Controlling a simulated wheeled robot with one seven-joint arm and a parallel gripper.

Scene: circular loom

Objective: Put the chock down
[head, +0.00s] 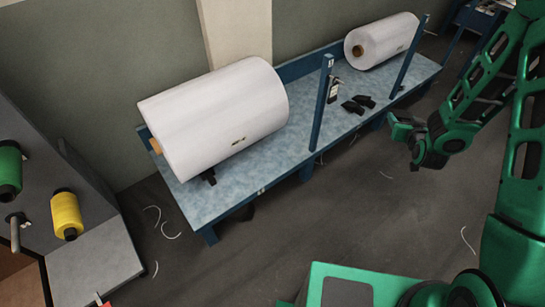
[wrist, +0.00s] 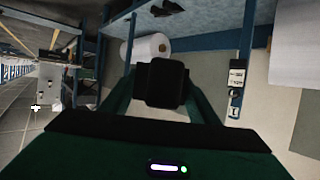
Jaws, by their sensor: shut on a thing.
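A black chock (wrist: 165,82) is held between the two green fingers of my gripper (wrist: 163,95), which is shut on it, in the wrist view. In the head view my gripper (head: 406,136) is in front of the blue bench's (head: 290,160) front side, right of the middle post; the held chock cannot be made out there. Black chocks (head: 358,104) lie on the bench top between the posts, and a dark one (wrist: 168,7) shows at the wrist view's top edge. A small black chock (head: 209,177) shows under the near end of the large white roll (head: 215,115).
A second white roll (head: 382,40) lies at the bench's far end. Blue posts (head: 322,105) and (head: 409,55) rise from the bench's front edge. Yellow (head: 66,214) and green (head: 9,170) spools are at left. Bare bench top lies between the large roll and middle post.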

